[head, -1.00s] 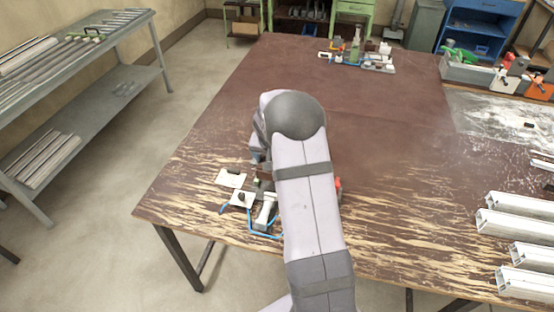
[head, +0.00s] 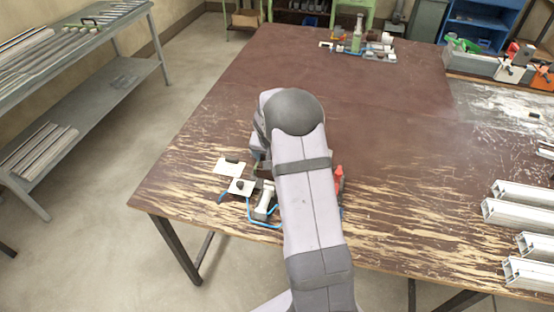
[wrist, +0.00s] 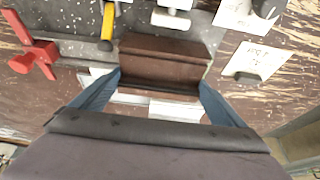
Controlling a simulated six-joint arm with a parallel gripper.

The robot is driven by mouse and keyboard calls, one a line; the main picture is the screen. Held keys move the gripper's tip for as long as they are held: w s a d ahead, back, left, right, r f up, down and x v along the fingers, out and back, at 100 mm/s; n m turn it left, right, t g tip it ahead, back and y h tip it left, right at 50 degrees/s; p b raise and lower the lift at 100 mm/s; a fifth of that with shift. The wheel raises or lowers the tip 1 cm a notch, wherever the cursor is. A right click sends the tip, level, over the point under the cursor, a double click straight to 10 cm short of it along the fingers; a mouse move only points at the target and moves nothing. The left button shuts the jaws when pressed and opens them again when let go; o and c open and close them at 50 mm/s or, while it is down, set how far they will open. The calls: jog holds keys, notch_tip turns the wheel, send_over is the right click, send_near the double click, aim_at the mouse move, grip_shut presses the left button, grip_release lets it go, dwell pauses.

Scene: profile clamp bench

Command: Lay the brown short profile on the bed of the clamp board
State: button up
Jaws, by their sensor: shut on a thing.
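The brown short profile (wrist: 165,65) is between the two blue fingers of my gripper (wrist: 160,84) in the wrist view, lying crosswise in the jaws. My gripper is shut on it. The clamp board (wrist: 200,28) is a grey speckled plate just beyond the profile, with a red clamp lever (wrist: 36,58), a yellow-ended lever (wrist: 107,28) and a white block (wrist: 171,14). I cannot tell whether the profile touches the bed. In the head view my arm hides most of the board; a white clamp part (head: 265,200) and the red lever (head: 339,180) show beside it.
White labelled plates (head: 229,167) and a blue tube (head: 262,224) lie left of my arm. Several pale profiles (head: 520,215) lie at the right. Bottles and small parts (head: 357,45) stand at the far edge. The middle of the brown table (head: 350,110) is clear.

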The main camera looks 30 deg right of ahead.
jog(key=o, duration=0.8)
jog(key=shift+r, duration=0.1)
jog(key=shift+b+v, duration=1.1)
jog(key=shift+v, duration=2.5)
jog(key=s+a+f+n+g+y, duration=0.15)
jog(key=s+a+n, duration=0.35)
jog(key=s+a, duration=0.65)
jog(key=s+a+n+g+y, duration=0.2)
jog(key=s+a+n, duration=0.2)
jog(key=s+a, duration=0.75)
jog(key=s+d+f+b, duration=0.1)
jog(key=f+b, duration=1.2)
jog(key=s+d+f+b, duration=0.1)
jog(key=f+b, duration=1.2)
jog(key=s+d+f+b, duration=0.1)
jog(key=f+b, duration=1.2)
jog(key=shift+s+d+f+b, duration=0.15)
jog(key=shift+s+d+b, duration=0.15)
jog(key=shift+d+b, duration=0.1)
